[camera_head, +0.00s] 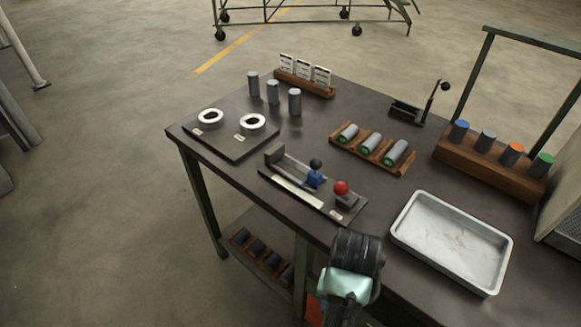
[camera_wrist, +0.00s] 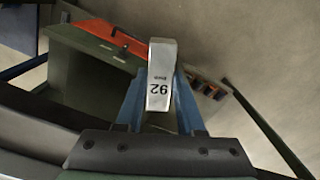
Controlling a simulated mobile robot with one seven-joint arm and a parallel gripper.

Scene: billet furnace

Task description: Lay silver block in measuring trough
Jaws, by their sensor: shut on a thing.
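The silver block (camera_wrist: 161,65) is a bright, long piece with dark printed figures, seen in the wrist view. My gripper (camera_wrist: 160,95) is shut on it, with a blue finger on each side. In the head view my wrist (camera_head: 352,268) is at the table's front edge; the fingers and the block are hidden there. The measuring trough (camera_head: 292,193) lies on the table beyond my wrist, up and to the left. It has a pale scale strip, an end stop, a blue slider (camera_head: 314,177) and a red knob (camera_head: 341,188). The block is apart from the trough.
A grey tray (camera_head: 398,236) is to the right of my wrist. A wooden rack (camera_head: 408,169) of cylinders is behind the trough. A plate (camera_head: 232,143) with white rings and several upright grey cylinders (camera_head: 273,91) are to its left and back. A rack (camera_head: 470,163) with coloured-top cylinders stands right.

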